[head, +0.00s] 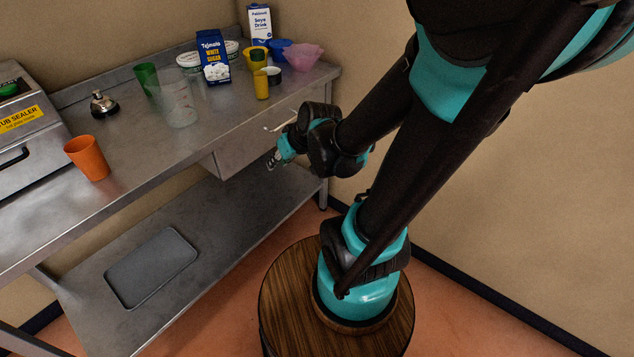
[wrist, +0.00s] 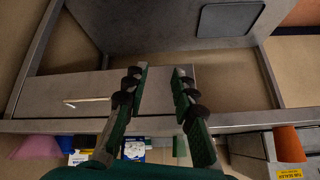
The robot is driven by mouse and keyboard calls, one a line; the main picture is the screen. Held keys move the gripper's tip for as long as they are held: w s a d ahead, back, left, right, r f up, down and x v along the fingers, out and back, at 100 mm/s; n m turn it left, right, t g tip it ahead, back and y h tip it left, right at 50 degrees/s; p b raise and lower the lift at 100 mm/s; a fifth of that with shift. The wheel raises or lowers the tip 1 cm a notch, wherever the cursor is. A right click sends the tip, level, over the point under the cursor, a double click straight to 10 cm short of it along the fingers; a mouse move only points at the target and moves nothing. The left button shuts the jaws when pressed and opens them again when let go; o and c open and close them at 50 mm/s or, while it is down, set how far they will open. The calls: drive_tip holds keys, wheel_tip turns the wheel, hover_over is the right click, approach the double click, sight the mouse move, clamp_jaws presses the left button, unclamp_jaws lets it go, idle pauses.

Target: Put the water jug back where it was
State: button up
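My gripper (head: 271,161) is apart from the jug, in front of the counter's drawer and below the counter top. In the wrist view my gripper (wrist: 158,72) has its two fingers spread, with nothing between them. I cannot make out the jug in the wrist view.
A sugar carton (head: 213,58), yellow cup (head: 261,84), green cup (head: 147,79), bell (head: 103,104) and orange cup (head: 87,158) stand on the counter. The drawer (wrist: 60,95) has a pale handle. A grey tray (head: 151,268) lies on the lower shelf. Counter space before the jug is clear.

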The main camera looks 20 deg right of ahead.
drive_tip(key=s+d+f+m+g+h, duration=0.2)
drive_tip(key=s+d+f+m+h, duration=0.1)
drive_tip(key=s+d, duration=0.5)
drive_tip(key=shift+d+f+h, duration=0.25)
drive_tip(key=shift+d+h, duration=0.05)
drive_tip(key=shift+h, duration=0.1)
